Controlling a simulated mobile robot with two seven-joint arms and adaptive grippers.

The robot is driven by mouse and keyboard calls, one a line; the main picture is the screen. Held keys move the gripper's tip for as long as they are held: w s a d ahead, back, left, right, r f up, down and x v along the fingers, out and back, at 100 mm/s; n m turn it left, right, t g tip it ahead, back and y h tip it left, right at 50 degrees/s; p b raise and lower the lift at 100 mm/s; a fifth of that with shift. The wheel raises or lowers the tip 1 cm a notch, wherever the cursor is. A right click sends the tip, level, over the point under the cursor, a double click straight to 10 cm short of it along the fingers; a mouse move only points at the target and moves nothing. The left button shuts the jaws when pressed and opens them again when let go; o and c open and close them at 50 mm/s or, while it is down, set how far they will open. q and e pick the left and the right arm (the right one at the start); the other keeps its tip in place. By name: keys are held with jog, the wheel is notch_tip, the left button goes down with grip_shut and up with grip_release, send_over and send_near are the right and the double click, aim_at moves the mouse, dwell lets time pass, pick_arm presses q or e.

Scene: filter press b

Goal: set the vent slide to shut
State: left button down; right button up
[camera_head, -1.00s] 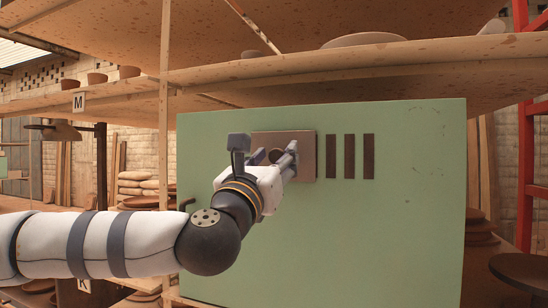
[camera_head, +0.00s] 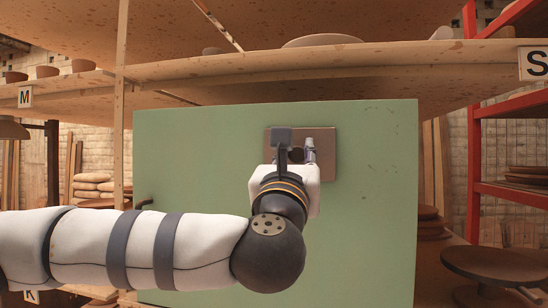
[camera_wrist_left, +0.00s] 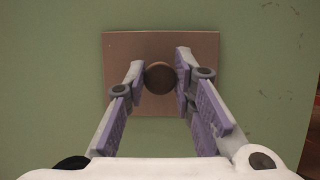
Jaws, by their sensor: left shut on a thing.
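The vent slide is a flat brownish square plate (camera_head: 325,163) on the upper part of the green panel (camera_head: 200,200). No dark vent slots show on the panel now; the plate lies where they were. In the left wrist view the slide plate (camera_wrist_left: 150,45) has a round brown knob (camera_wrist_left: 160,77) at its middle. My left gripper (camera_head: 296,150) reaches the plate from the front and is shut on the knob, with one finger on each side. The fingers and wrist hide part of the plate in the head view. My right gripper is not in view.
A wooden shelf (camera_head: 330,63) with pots runs above the panel. A red rack (camera_head: 474,150) stands at the right, with a dark round table (camera_head: 495,262) before it. The panel's right side is clear.

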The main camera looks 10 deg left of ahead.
pick_arm(q)
jog(key=shift+d, duration=0.15)
jog(key=c, duration=1.5)
grip_release()
jog(key=shift+o, duration=0.7)
jog(key=shift+d, duration=0.1)
jog(key=shift+s, duration=0.1)
jog(key=v, duration=1.2)
